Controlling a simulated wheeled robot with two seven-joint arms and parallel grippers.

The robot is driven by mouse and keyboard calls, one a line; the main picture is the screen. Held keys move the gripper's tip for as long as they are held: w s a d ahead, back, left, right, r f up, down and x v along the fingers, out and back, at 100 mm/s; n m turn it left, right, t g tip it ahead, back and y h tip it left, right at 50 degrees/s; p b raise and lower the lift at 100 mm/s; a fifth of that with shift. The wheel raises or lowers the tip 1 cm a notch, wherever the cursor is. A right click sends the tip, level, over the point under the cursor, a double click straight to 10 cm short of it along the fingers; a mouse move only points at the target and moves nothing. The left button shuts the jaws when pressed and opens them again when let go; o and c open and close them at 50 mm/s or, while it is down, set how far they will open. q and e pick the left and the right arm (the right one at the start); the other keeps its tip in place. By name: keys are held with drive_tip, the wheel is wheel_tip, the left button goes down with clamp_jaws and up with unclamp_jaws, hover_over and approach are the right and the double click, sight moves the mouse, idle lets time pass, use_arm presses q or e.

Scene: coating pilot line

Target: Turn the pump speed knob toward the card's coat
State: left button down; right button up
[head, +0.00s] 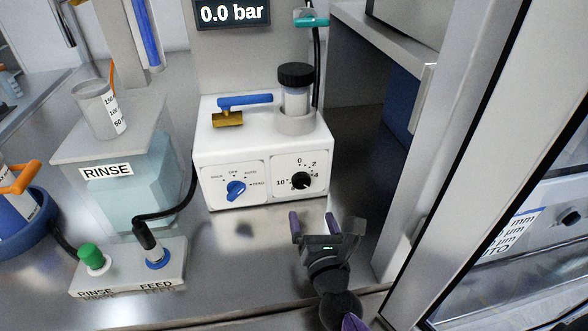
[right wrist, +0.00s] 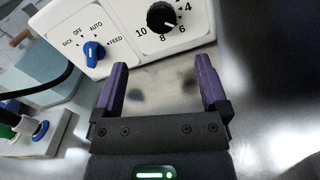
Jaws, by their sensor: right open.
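The black pump speed knob (head: 300,180) is on the right dial of the white pump box (head: 225,150). Its scale shows 0, 2, 4 and 10; the right wrist view shows the knob (right wrist: 163,17) with 4, 6, 8 and 10 around it. My left gripper is not in view.
A blue selector knob (head: 236,190) sits left of the speed knob. A capped vial (head: 295,98) and a blue-handled valve (head: 245,100) top the box. The RINSE tank (head: 108,150) and button box (head: 130,268) stand left. A metal frame post (head: 450,170) is close at right.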

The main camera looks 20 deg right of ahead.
sight(302, 183)
drive_tip(key=x, duration=0.9)
drive_tip(key=shift+d+b, duration=0.1)
drive_tip(key=shift+b, duration=0.2)
drive_tip(key=shift+w+d, duration=0.1)
drive_tip(key=shift+w, duration=0.2)
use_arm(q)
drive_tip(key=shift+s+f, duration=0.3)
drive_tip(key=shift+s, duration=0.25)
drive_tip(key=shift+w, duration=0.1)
use_arm(e)
clamp_jaws()
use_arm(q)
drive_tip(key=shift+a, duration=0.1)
